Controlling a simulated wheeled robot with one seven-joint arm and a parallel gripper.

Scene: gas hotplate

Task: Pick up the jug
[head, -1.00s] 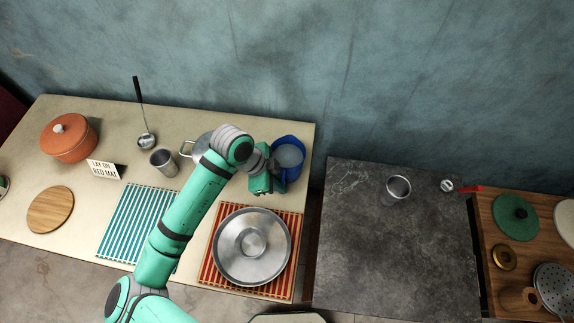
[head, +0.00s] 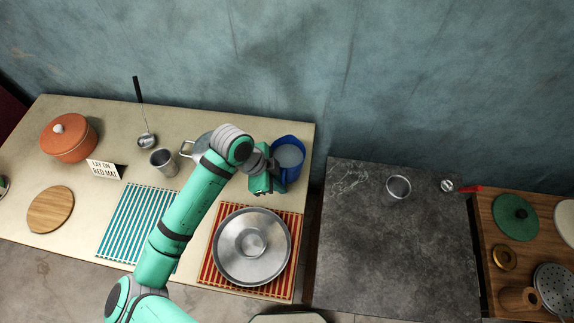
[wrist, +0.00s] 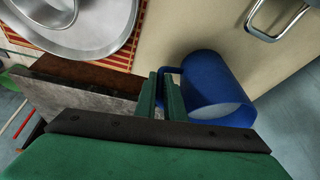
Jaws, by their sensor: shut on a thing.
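The blue jug (head: 297,174) stands near the right end of the pale counter, with whitish contents showing through its open top. My gripper (head: 272,180) is at its left front side in the head view and hides part of it. In the wrist view the jug (wrist: 215,92) is right of my gripper (wrist: 165,88). The jug's handle reaches in between the two green fingers, which are shut on it. The jug appears to rest on the counter; I cannot tell any gap beneath it.
A large steel lid or pan (head: 236,262) lies on the red striped mat (head: 284,284) just in front. A steel pot (head: 201,146) stands behind my arm. The counter's right edge is close to the jug, with a dark stone surface (head: 390,260) beyond a gap.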

